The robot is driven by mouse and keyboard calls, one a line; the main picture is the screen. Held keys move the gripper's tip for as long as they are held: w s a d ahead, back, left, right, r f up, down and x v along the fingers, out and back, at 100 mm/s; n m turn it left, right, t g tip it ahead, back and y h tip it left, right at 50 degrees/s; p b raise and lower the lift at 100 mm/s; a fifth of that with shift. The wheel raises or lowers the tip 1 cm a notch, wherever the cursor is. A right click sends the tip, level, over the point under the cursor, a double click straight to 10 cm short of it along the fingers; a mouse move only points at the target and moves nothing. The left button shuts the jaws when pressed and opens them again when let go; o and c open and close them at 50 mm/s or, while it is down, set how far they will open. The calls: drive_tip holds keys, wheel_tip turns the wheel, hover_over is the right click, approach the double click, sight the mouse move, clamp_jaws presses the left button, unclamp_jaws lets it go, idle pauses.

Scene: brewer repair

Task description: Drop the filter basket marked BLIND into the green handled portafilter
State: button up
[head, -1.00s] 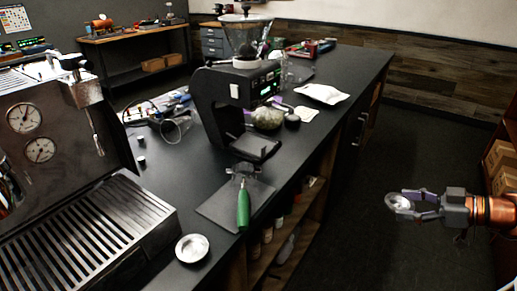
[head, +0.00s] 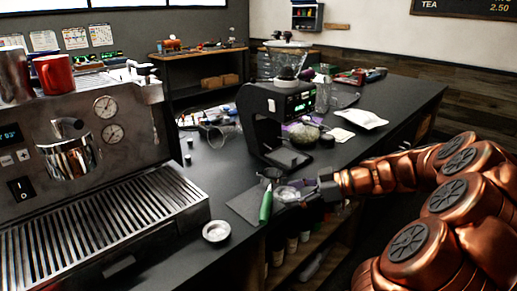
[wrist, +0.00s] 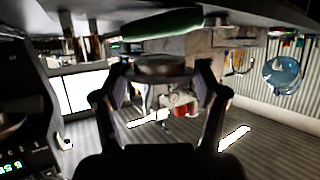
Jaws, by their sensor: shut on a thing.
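My gripper (head: 296,196) is shut on a round metal filter basket (head: 287,192) and holds it just right of the portafilter's green handle (head: 266,205). In the wrist view the basket (wrist: 160,66) sits between both fingers, with the green handle (wrist: 162,24) just beyond it. The portafilter's dark head (head: 270,175) lies at the far end of the handle, partly hard to make out. I cannot read any marking on the held basket. A second round metal basket (head: 216,231) lies on the counter beside the espresso machine, also without a legible mark.
The espresso machine (head: 80,130) with its slatted drip tray (head: 110,225) fills the left. A grinder (head: 265,115) stands behind the portafilter. A dark mat (head: 242,205) lies under the portafilter.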

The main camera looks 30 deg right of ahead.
drive_tip(key=w+d+r+m+t+h, duration=0.25)
drive_tip(key=w+r, duration=0.55)
drive_tip(key=w, duration=0.4)
drive_tip(key=shift+s+d+f, duration=0.15)
drive_tip(key=shift+f, duration=2.25)
drive_tip(key=shift+b, duration=2.35)
idle(0.5)
drive_tip(key=shift+f+b, duration=0.45)
drive_tip(key=shift+b, duration=0.2)
idle(0.9)
